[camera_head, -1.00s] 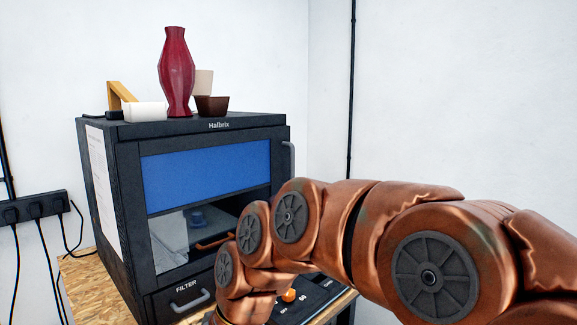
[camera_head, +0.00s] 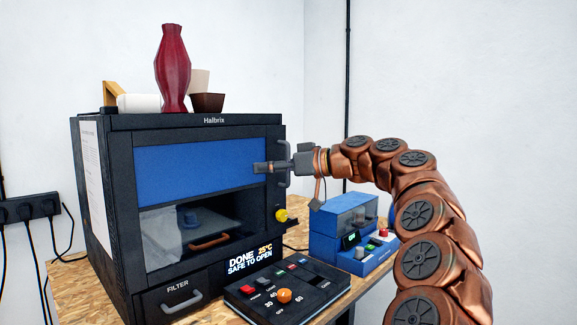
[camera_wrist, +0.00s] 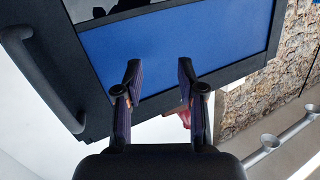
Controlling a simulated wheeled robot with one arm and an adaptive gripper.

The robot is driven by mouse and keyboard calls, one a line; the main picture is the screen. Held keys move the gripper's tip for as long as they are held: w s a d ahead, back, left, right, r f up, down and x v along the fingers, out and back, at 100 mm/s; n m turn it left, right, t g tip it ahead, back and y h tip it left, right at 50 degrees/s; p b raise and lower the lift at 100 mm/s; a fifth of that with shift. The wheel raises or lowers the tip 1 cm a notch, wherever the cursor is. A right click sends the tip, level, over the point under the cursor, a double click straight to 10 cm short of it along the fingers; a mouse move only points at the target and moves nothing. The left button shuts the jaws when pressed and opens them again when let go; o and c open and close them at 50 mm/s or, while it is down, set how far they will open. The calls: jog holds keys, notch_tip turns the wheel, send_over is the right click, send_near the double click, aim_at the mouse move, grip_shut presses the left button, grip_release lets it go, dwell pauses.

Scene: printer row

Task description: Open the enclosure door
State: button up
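The enclosure (camera_head: 95,290) is a black box marked Halbrix. Its front door (camera_head: 200,172) looks shut, with a blue panel above a clear window. A dark vertical handle (camera_head: 284,150) is at the door's right edge. In the wrist view the handle (camera_wrist: 45,85) is a thick black bar at the left, outside my fingers. My gripper (camera_head: 262,168) is level with the handle in the head view, its fingertips over the right end of the blue panel. The wrist view shows my gripper (camera_wrist: 160,75) with its fingers apart and nothing between them. Whether they touch the door is unclear.
A red vase (camera_head: 173,70), a dark pot (camera_head: 207,103) and a white roll stand on the enclosure. A control panel (camera_head: 290,290), a display reading "DONE 25°C SAFE TO OPEN" (camera_head: 250,260), a yellow knob (camera_head: 281,215) and a blue device (camera_head: 350,230) are below my arm.

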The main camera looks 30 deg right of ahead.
jog(key=d+t+h, duration=0.2)
jog(key=d+t, duration=0.1)
jog(key=d, duration=1)
jog(key=p, duration=0.1)
send_over(288, 181)
jog(key=shift+w+d+r+m, duration=0.25)
jog(key=shift+w+r+m, duration=0.05)
jog(key=shift+w, duration=0.05)
grip_shut()
